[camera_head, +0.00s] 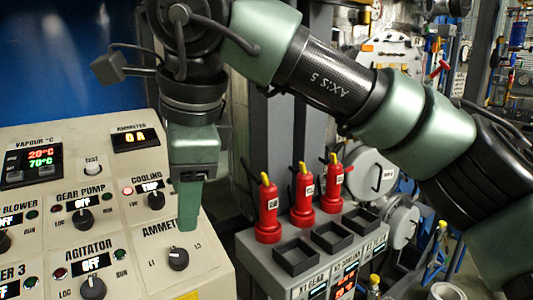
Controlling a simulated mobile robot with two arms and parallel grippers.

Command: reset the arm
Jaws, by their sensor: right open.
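My right arm reaches in from the right, bends at the top and points down, with its green right gripper (189,215) over the right part of the beige control panel. The gripper is open and seen edge-on, so one finger hides the other. Nothing shows between the fingers. The fingertip appears just above the ammeter knob (178,258); whether it touches the panel cannot be told. My left gripper is not in view.
The panel (130,262) has several black knobs, including cooling (156,200) and agitator (93,287). Right of it, a grey box (262,270) carries red plugs (268,212) with yellow tips, close to the gripper, and empty square sockets (297,256). Pipes and machinery crowd the right side.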

